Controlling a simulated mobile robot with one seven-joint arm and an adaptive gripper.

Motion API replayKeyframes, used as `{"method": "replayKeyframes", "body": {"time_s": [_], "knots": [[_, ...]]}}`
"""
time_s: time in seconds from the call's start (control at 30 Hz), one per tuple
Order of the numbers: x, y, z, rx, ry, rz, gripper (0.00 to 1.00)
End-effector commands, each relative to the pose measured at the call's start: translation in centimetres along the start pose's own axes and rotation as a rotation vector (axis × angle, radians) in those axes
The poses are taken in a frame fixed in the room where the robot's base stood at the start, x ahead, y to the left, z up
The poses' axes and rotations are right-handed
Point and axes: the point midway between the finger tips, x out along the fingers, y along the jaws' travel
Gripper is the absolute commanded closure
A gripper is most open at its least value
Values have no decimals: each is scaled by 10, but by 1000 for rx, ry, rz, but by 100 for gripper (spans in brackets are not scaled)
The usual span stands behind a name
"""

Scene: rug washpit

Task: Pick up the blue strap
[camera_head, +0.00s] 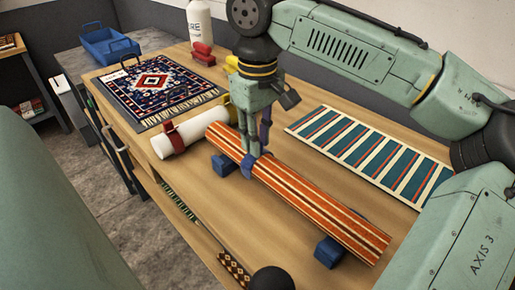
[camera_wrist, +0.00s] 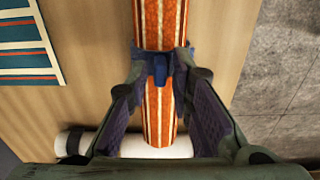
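The blue strap (camera_head: 249,166) goes around an orange, red and cream striped rolled rug (camera_head: 310,205) near the roll's far end. In the wrist view the strap (camera_wrist: 159,69) crosses the roll, with a raised blue part in its middle. My gripper (camera_head: 254,148) points down over the strap. In the wrist view my gripper (camera_wrist: 160,62) has its two fingers apart, one on each side of the strap's raised part, with the striped rug showing between them. I cannot tell whether the fingertips touch the strap.
Blue blocks (camera_head: 328,252) support the roll on the wooden table. A white roll with a red strap (camera_head: 190,133) lies just left of my gripper. A striped flat rug (camera_head: 375,153) lies right, a patterned rug (camera_head: 152,80) far left. A white bottle (camera_head: 199,22) stands behind.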

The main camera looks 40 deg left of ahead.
Motion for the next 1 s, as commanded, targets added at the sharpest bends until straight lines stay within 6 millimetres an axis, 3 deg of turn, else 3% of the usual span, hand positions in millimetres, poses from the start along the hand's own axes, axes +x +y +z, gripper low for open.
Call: {"method": "replayKeyframes", "body": {"time_s": [0.27, 0.67, 0.77, 1.0], "knots": [[0, 0, 0, 0, 0, 0, 100], [-2, 0, 0, 0, 1, 0, 100], [-12, 0, -1, 1, 3, 0, 100], [-60, 0, -2, 0, 4, 0, 100]]}}
